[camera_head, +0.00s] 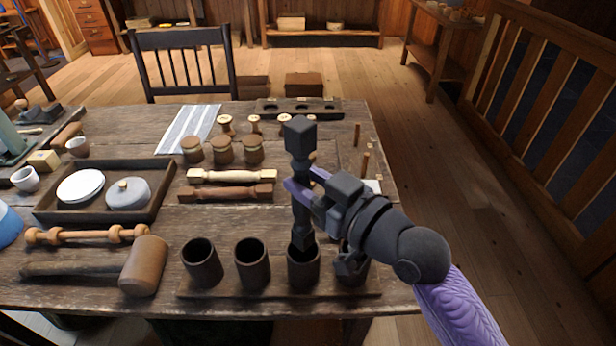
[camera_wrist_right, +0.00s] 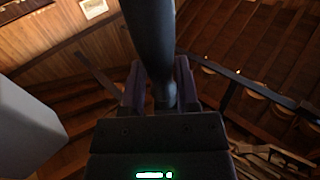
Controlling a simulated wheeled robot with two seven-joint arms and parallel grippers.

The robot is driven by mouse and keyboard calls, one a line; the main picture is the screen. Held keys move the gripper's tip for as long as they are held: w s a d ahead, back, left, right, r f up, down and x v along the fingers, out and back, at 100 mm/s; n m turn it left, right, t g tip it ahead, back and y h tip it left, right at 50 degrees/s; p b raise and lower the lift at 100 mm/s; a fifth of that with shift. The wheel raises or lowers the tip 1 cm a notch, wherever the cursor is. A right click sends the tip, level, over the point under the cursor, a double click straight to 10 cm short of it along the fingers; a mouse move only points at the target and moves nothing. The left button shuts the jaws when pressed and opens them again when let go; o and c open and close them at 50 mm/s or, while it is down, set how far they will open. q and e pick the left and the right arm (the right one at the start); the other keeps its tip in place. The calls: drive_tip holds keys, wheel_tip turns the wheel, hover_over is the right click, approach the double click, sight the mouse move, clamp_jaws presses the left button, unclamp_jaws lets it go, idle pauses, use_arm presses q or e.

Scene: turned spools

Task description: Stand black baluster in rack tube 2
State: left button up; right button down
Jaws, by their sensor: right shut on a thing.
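The black baluster (camera_head: 300,150) stands upright in my right gripper (camera_head: 306,187), which is shut on its narrow middle. In the right wrist view, the dark shaft of the baluster (camera_wrist_right: 152,35) runs between the two fingers (camera_wrist_right: 160,90). The dark rack (camera_head: 220,291) lies along the table's front edge with a row of tubes. The baluster's lower end is at the mouth of the third tube from the left (camera_head: 303,270); I cannot tell how far inside it is. The first tube (camera_head: 202,267) and second tube (camera_head: 251,268) look empty. The rightmost tube is partly hidden by my gripper. My left gripper is out of view.
A mallet (camera_head: 143,265) lies left of the rack. Pale and brown spindles (camera_head: 230,190) lie behind it. A tray (camera_head: 155,205) holds a plate and a lidded dish. Lidded jars (camera_head: 222,150) and small spools stand farther back. A railing (camera_head: 540,90) stands beyond the table at right.

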drive_tip(key=shift+f, duration=0.25)
drive_tip(key=shift+f+b, duration=0.35)
drive_tip(key=shift+f, duration=0.2)
drive_tip(key=shift+f, duration=0.15)
drive_tip(key=shift+f+b, duration=1)
drive_tip(key=shift+f, duration=0.2)
